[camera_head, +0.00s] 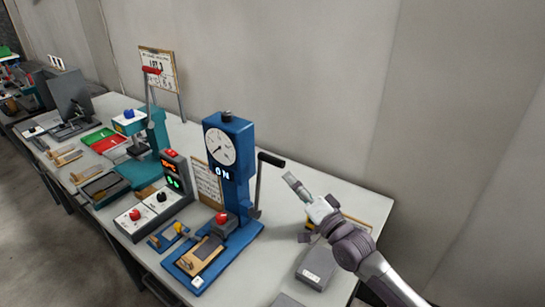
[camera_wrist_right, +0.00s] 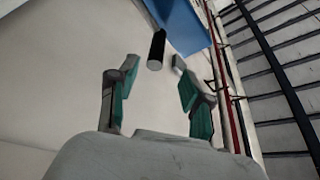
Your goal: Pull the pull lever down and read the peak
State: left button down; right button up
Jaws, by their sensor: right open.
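The blue pull tester (camera_head: 238,150) stands on the table with a round white dial (camera_head: 220,147) on its upper part. Lit characters below the dial appear to read "0 N". Its pull lever (camera_head: 259,185) is a dark bar on the right side, upright, with a black grip (camera_head: 271,159) at the top. My right gripper (camera_head: 292,182) is open and empty, to the right of the lever and slightly below the grip, apart from it. In the right wrist view the black grip (camera_wrist_right: 157,48) shows end-on just beyond the open fingertips (camera_wrist_right: 154,70). My left gripper is out of view.
A red-knobbed part (camera_head: 221,218) and wooden piece sit on the tester's base. Left of it stand a control box (camera_head: 150,212), a red-and-green display (camera_head: 172,172) and a teal press (camera_head: 152,135). A grey box (camera_head: 316,266) lies below my right arm. The wall is behind.

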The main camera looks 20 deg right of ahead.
aim_at(275, 163)
jog(key=p+x, duration=0.1)
jog(key=x, duration=0.7)
jog(key=shift+w+f+p, duration=0.1)
jog(key=shift+w+p, duration=0.2)
jog(key=shift+w, duration=0.05)
jog(key=shift+w+a, duration=0.1)
jog(key=shift+w, duration=0.4)
jog(key=c, duration=0.9)
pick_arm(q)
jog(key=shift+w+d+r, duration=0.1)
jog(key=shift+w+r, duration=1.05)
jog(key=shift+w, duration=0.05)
pick_arm(e)
grip_shut()
